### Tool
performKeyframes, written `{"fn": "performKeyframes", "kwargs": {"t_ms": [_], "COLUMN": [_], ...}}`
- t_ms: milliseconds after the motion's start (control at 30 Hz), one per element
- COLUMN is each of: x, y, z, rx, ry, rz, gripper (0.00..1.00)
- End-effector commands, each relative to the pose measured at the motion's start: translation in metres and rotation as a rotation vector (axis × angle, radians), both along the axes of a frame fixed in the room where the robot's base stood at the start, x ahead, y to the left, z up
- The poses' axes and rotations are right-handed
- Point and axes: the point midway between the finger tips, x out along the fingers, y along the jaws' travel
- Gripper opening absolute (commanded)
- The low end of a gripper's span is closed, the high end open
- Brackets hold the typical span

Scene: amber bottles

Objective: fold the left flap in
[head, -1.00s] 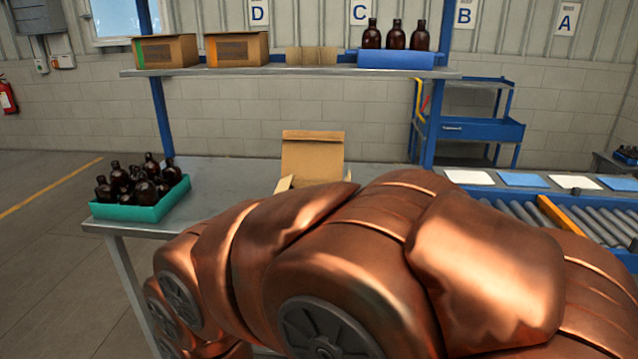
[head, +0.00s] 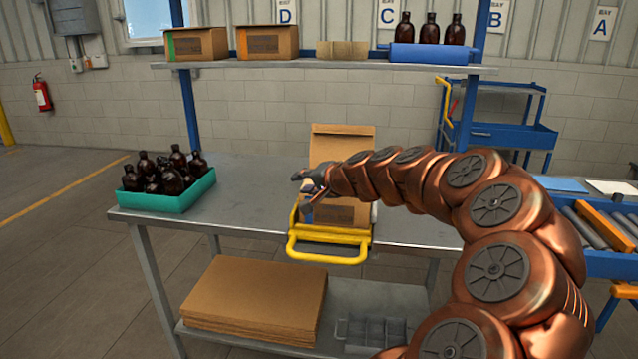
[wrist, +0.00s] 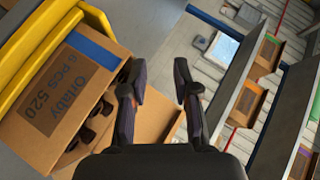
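A cardboard box (head: 345,213) stands on the table in a yellow frame (head: 326,246), its tall back flap (head: 343,140) upright. My gripper (head: 305,180) is at the box's upper left side and covers the left flap area in the head view. In the wrist view the box's labelled front (wrist: 55,85) is at left, with dark bottles (wrist: 92,122) inside. A brown cardboard panel (wrist: 152,118) shows behind and between my fingers; I cannot tell which flap it is. My gripper (wrist: 160,72) is open, fingers apart, with nothing held between them.
A teal tray of amber bottles (head: 205,187) stands at the table's left. Table space between it and the box is clear. A shelf (head: 350,66) with boxes and bottles is behind. Flat cardboard (head: 255,300) lies on the lower shelf. A roller conveyor (head: 595,235) is at right.

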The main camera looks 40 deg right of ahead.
Motion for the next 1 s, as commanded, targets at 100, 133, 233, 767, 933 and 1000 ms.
{"fn": "performKeyframes", "kwargs": {"t_ms": [100,133,233,767,933,1000], "x": [-0.016,-0.019,-0.023,0.029,0.042,0.044], "y": [-0.054,-0.061,-0.076,-0.091,-0.093,-0.094], "z": [-0.004,-0.004,-0.005,-0.025,-0.031,-0.032], "rx": [0.023,0.027,0.035,0.033,0.035,0.035], "ry": [-0.041,-0.047,-0.060,-0.060,-0.058,-0.058], "rz": [-0.122,-0.139,-0.173,-0.177,-0.175,-0.176], "gripper": [0.30,0.30,0.30,0.30,0.30,0.30]}}
